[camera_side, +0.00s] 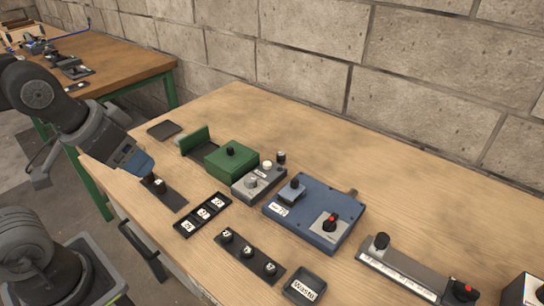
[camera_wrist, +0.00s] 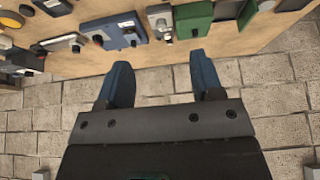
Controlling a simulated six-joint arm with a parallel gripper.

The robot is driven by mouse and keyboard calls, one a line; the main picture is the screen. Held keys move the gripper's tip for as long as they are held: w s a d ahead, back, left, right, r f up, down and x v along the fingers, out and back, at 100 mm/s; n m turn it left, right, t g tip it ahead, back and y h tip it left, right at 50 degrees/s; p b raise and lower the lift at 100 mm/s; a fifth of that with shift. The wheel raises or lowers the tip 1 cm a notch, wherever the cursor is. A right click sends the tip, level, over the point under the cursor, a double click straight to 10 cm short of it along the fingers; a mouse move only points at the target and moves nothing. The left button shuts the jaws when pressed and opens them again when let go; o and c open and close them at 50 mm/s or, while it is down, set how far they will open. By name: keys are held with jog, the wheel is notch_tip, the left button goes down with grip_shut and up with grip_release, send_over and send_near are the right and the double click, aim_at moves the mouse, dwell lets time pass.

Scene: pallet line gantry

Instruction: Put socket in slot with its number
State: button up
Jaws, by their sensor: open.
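My gripper (camera_side: 143,168) is at the left front of the bench in the side view, above a dark strip (camera_side: 173,201) with one or two small dark pieces (camera_side: 159,185) on it. In the wrist view its two blue fingers (camera_wrist: 160,62) are apart with nothing between them. A black tray with three white-numbered slots (camera_side: 203,214) lies to the right of the strip. The numbers are too small to read surely.
A small tray marked Waste (camera_side: 304,288) lies right of the rail. Behind are a green box (camera_side: 230,163), a grey button box (camera_side: 257,182) and a blue unit (camera_side: 310,214). A grey bar with knobs (camera_side: 410,270) is at the right.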

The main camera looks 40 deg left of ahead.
jog(key=w+r+n, duration=0.2)
jog(key=w, duration=1.1)
jog(key=n+g+y, duration=0.2)
jog(key=n, duration=0.1)
send_over(281, 153)
jog(key=s+d, duration=0.2)
jog(key=f, duration=2)
jog(key=shift+s+a+f, duration=0.15)
jog(key=shift+a+f, duration=0.1)
jog(key=shift+t, duration=0.3)
jog(key=shift+x, duration=3.1)
jog(key=shift+s+a, duration=0.15)
jog(key=c, duration=1.1)
jog(key=shift+r, duration=0.1)
